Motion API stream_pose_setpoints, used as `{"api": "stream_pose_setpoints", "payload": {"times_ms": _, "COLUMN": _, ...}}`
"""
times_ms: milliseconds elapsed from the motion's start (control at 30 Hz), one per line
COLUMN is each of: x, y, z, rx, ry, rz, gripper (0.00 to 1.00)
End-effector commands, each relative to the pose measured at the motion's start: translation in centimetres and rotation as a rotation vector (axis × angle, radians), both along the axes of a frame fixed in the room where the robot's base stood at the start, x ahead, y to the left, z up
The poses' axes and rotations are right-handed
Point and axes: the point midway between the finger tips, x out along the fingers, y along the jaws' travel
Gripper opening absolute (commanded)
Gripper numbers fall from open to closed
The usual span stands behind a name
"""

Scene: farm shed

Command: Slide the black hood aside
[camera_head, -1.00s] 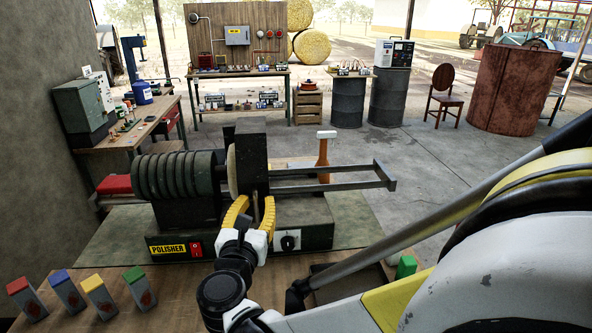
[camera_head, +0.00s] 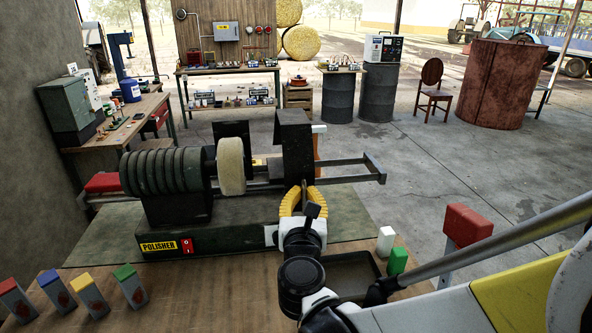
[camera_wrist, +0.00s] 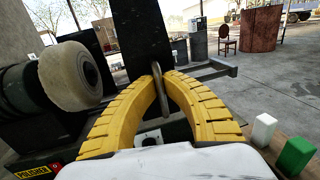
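The black hood (camera_head: 293,135) stands on the rails of the polisher (camera_head: 215,235), to the right of the cream polishing wheel (camera_head: 231,165). The wheel is exposed, with a visible gap between it and the hood. My gripper (camera_head: 303,190), with yellow ribbed fingers, is at the hood's lower front. In the wrist view the hood (camera_wrist: 143,35) rises behind the fingers, and its metal handle (camera_wrist: 160,90) passes between the fingertips, which are closed on it.
The rail frame (camera_head: 375,168) extends right beyond the hood. Several colour-topped blocks (camera_head: 130,285) stand at front left.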

Motion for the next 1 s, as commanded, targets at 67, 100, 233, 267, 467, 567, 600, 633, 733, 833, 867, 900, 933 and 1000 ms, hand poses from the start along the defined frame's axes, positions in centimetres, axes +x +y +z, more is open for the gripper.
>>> {"api": "stream_pose_setpoints", "payload": {"times_ms": 67, "x": 0.1, "y": -0.8, "z": 0.0, "rx": 0.0, "ry": 0.0, "rz": -0.001, "gripper": 0.0}}
{"api": "stream_pose_setpoints", "payload": {"times_ms": 100, "x": 0.2, "y": -1.0, "z": 0.0, "rx": 0.0, "ry": 0.0, "rz": 0.0, "gripper": 0.0}}
{"api": "stream_pose_setpoints", "payload": {"times_ms": 233, "x": 0.2, "y": -1.1, "z": 0.0, "rx": 0.0, "ry": 0.0, "rz": 0.002, "gripper": 0.0}}
{"api": "stream_pose_setpoints", "payload": {"times_ms": 267, "x": 0.2, "y": -1.1, "z": 0.0, "rx": 0.0, "ry": 0.0, "rz": 0.002, "gripper": 0.0}}
{"api": "stream_pose_setpoints", "payload": {"times_ms": 467, "x": 0.2, "y": -1.0, "z": 0.0, "rx": 0.0, "ry": 0.0, "rz": 0.002, "gripper": 0.25}}
{"api": "stream_pose_setpoints", "payload": {"times_ms": 567, "x": 0.2, "y": -1.0, "z": 0.0, "rx": 0.0, "ry": 0.0, "rz": 0.002, "gripper": 0.31}}
{"api": "stream_pose_setpoints", "payload": {"times_ms": 600, "x": 0.2, "y": -1.0, "z": 0.0, "rx": 0.0, "ry": 0.0, "rz": 0.002, "gripper": 0.31}}
{"api": "stream_pose_setpoints", "payload": {"times_ms": 633, "x": 0.2, "y": -1.0, "z": 0.0, "rx": 0.0, "ry": 0.0, "rz": 0.002, "gripper": 0.31}}
{"api": "stream_pose_setpoints", "payload": {"times_ms": 733, "x": 0.2, "y": -1.0, "z": 0.0, "rx": 0.0, "ry": 0.0, "rz": 0.001, "gripper": 0.31}}
{"api": "stream_pose_setpoints", "payload": {"times_ms": 833, "x": -0.1, "y": -1.0, "z": 0.0, "rx": 0.0, "ry": 0.0, "rz": 0.002, "gripper": 0.31}}
{"api": "stream_pose_setpoints", "payload": {"times_ms": 867, "x": -0.3, "y": -1.0, "z": 0.0, "rx": 0.0, "ry": 0.0, "rz": 0.002, "gripper": 0.31}}
{"api": "stream_pose_setpoints", "payload": {"times_ms": 900, "x": -0.7, "y": -1.0, "z": 0.0, "rx": 0.0, "ry": 0.0, "rz": 0.003, "gripper": 0.31}}
{"api": "stream_pose_setpoints", "payload": {"times_ms": 933, "x": -1.1, "y": -1.0, "z": 0.0, "rx": 0.0, "ry": 0.0, "rz": 0.003, "gripper": 0.31}}
{"api": "stream_pose_setpoints", "payload": {"times_ms": 1000, "x": -2.4, "y": -1.0, "z": 0.0, "rx": 0.0, "ry": 0.0, "rz": 0.004, "gripper": 0.31}}
